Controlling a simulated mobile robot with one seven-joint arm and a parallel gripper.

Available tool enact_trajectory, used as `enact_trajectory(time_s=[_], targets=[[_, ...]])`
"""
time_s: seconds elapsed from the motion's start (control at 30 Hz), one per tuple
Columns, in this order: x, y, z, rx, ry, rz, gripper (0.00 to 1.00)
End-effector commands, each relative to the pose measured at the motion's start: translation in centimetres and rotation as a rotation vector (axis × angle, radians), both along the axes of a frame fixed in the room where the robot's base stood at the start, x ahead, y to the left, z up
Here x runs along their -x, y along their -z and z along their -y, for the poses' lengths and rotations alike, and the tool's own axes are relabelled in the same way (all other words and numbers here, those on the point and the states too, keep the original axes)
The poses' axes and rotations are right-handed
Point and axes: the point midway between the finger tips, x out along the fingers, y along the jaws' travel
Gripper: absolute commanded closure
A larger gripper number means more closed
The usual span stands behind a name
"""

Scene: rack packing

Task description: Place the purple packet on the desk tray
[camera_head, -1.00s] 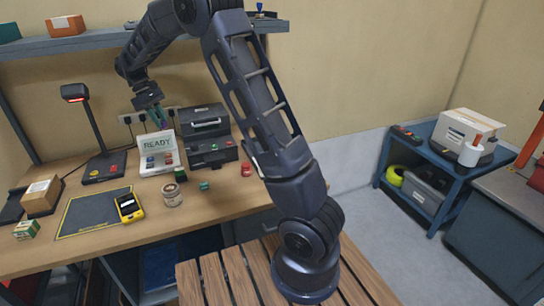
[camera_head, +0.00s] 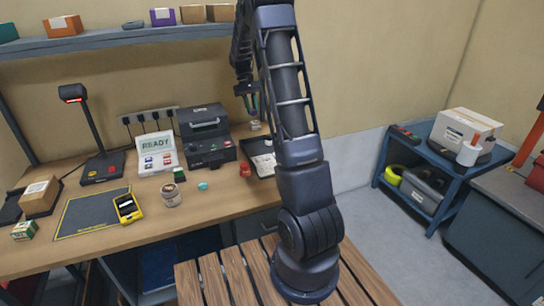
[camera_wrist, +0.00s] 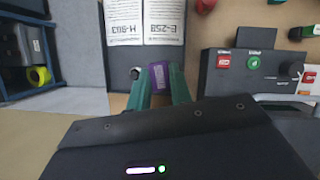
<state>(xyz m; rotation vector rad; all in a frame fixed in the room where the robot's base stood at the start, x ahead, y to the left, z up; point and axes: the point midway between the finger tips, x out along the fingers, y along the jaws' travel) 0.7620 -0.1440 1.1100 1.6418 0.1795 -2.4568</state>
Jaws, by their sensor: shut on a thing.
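My gripper (camera_wrist: 160,90) has its teal fingers closed on a small purple packet (camera_wrist: 158,74), seen between the fingertips in the wrist view. In the head view my gripper (camera_head: 253,103) hangs above the back of the desk; the packet cannot be made out clearly there. The desk tray (camera_head: 249,147) is dark, with white printed sheets in it, at the right end of the desk. In the wrist view the tray (camera_wrist: 117,72) lies below and ahead of the fingers, and the packet appears over it, seemingly apart from it. My arm hides the tray's right part.
A black control box (camera_head: 210,152) stands left of the tray, with a red item (camera_head: 245,169) between them. A READY sign (camera_head: 156,152), a tin (camera_head: 171,195) and a yellow handheld device (camera_head: 127,208) stand farther left. A shelf (camera_head: 120,38) with boxes runs above.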

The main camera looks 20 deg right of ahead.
Motion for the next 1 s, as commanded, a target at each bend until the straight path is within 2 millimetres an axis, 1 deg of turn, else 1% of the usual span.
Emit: enact_trajectory(time_s=[0.03,0.37,0.4,0.57,0.7,0.77,0.8,1.0], targets=[[0.1,0.0,1.9,0.0,0.029,0.0,1.0],[1.6,-0.7,12.8,0.0,0.22,0.001,1.0],[1.9,-0.8,14.2,0.0,0.247,0.001,1.0],[3.4,-1.7,19.7,0.0,0.354,0.0,1.0],[5.1,-2.5,24.4,0.0,0.45,0.0,1.0],[5.9,-2.9,26.3,0.0,0.491,0.0,1.0],[6.5,-3.1,27.7,0.0,0.519,0.001,1.0],[10.0,-4.4,33.9,0.0,0.655,0.0,1.0]])
